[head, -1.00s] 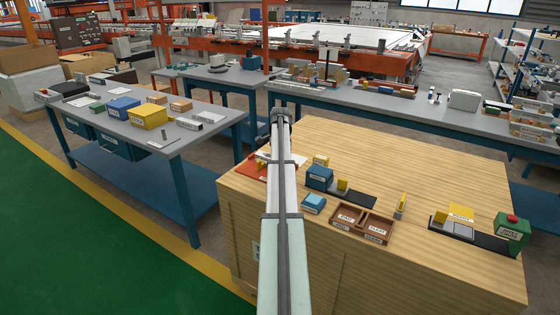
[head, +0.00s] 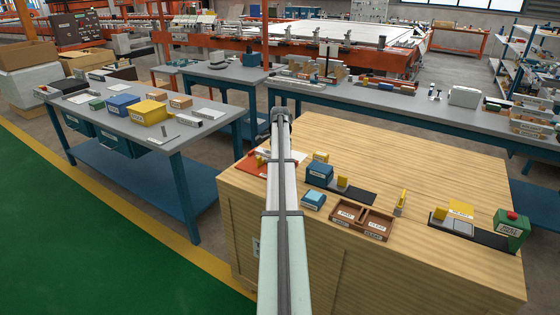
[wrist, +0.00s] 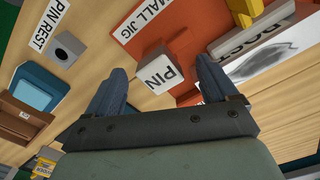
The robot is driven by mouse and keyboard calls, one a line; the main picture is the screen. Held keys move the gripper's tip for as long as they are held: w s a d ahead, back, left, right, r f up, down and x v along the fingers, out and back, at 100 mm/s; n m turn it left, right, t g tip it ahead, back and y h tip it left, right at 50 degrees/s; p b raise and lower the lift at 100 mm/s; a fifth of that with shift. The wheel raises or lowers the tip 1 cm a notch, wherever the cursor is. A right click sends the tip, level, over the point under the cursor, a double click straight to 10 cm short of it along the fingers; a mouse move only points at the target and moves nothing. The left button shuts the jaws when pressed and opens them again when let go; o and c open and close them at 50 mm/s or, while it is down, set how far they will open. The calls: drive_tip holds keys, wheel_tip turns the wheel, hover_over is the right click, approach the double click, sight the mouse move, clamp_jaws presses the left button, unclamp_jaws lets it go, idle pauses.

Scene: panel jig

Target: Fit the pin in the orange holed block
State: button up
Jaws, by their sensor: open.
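In the wrist view a block with a white face marked PIN (wrist: 159,76) shows between the fingers of my gripper (wrist: 160,68). The fingers are open and apart, one on each side of it. The picture does not show whether they touch it. Behind it lies an orange-red board marked SMALL JIG (wrist: 150,17), with a raised orange-red part (wrist: 190,50) partly hidden by the PIN block. I see no hole in it. In the head view the orange board (head: 254,168) is at the wooden bench's left edge, and my arm hides the fingertips.
A grey holed block (wrist: 68,47) stands beside the PIN REST label (wrist: 50,24). A blue block (wrist: 32,87) and a brown tray (wrist: 22,115) are left of it. A white labelled sheet (wrist: 262,50) and a yellow piece (wrist: 243,10) are at the right. The bench's back (head: 420,160) is clear.

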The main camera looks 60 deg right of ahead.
drive_tip(key=shift+r, duration=0.1)
wheel_tip(320, 180, up, 14)
idle(0.7)
drive_tip(key=shift+f, duration=0.2)
idle(0.6)
